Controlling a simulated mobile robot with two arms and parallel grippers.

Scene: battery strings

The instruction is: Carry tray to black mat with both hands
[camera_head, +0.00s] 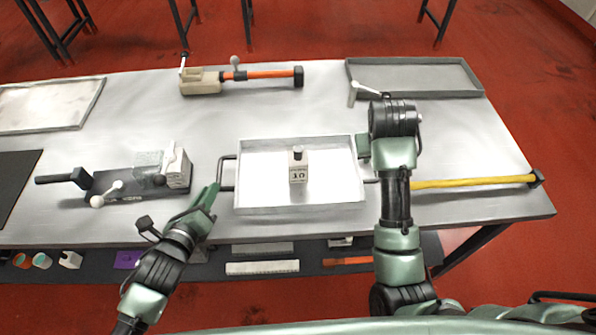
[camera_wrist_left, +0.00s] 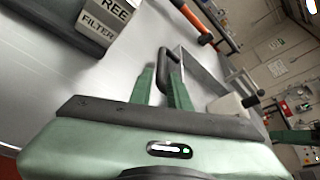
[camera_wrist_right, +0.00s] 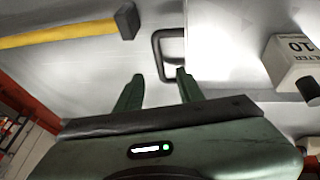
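The tray (camera_head: 300,209) is a shallow metal tray with a black handle at each end, in the middle of the table in the head view. A small white block marked 10 (camera_head: 298,168) stands in it. My left gripper (camera_head: 216,188) is at the tray's left handle; in the left wrist view its fingers (camera_wrist_left: 162,70) look close around the handle bar (camera_wrist_left: 163,56). My right gripper (camera_wrist_right: 158,76) has its fingers apart, near the right handle (camera_wrist_right: 160,48), which lies at the right finger. The black mat (camera_head: 14,190) lies at the table's left edge, partly out of view.
Between mat and tray stands a dark fixture (camera_head: 128,190) with a white block and a lever. A yellow-handled tool (camera_head: 470,182) lies at the right. An orange clamp tool (camera_head: 262,74) and two other trays (camera_head: 415,77), (camera_head: 52,107) sit at the back.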

